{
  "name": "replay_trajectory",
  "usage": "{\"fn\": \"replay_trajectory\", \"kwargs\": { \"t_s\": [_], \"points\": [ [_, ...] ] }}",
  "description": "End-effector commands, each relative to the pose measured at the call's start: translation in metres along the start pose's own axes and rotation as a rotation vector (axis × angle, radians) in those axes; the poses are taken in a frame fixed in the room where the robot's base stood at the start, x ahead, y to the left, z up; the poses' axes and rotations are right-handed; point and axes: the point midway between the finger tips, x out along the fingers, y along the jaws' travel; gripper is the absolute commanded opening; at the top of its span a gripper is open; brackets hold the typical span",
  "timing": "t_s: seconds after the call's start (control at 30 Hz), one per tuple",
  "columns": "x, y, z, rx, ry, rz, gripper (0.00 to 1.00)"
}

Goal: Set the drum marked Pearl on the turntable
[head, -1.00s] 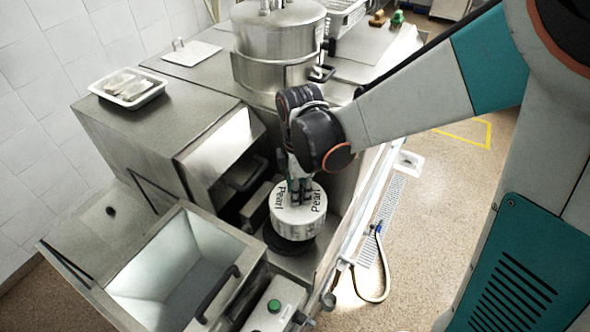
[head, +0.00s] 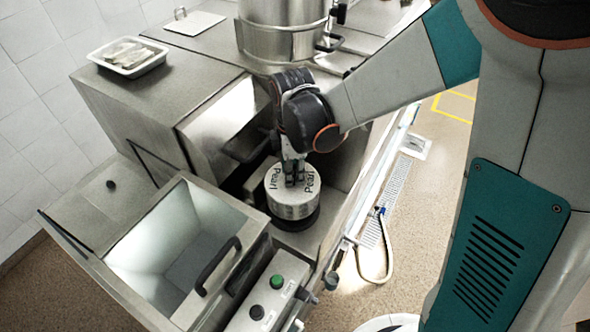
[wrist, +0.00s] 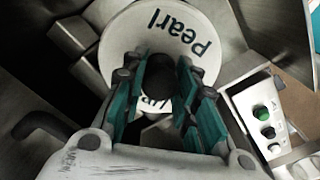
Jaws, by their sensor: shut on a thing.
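The white-topped drum marked Pearl (head: 291,207) is upright in the recess of the steel counter, with its name printed twice on its top. My gripper (head: 294,180) reaches down from above and is shut on the middle of the drum's top. In the wrist view the drum's pale top (wrist: 201,65) shows between and beyond the teal fingers (wrist: 160,105), which hide part of its centre. The turntable, a dark round disc (head: 306,220), shows as a rim under the drum. I cannot tell whether the drum touches it.
An open steel bin (head: 150,250) with a black handle stands at the front left. A control box (head: 270,291) with a green button is in front of the recess. A steel pot (head: 283,38) stands behind, and a white tray (head: 127,57) is at the back left.

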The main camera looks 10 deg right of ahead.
Motion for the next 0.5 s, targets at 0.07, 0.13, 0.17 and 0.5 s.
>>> {"fn": "replay_trajectory", "kwargs": {
  "t_s": [0.07, 0.13, 0.17, 0.5],
  "points": [
    [0.008, 0.0, 0.0, 0.0, 0.0, 0.0, 0.0],
    [0.013, 0.0, 0.0, 0.0, 0.0, 0.0, 0.0],
    [0.015, 0.0, 0.0, 0.0, 0.0, 0.0, 0.0],
    [0.028, 0.0, 0.0, 0.0, 0.0, 0.0, 0.0]
  ]
}}
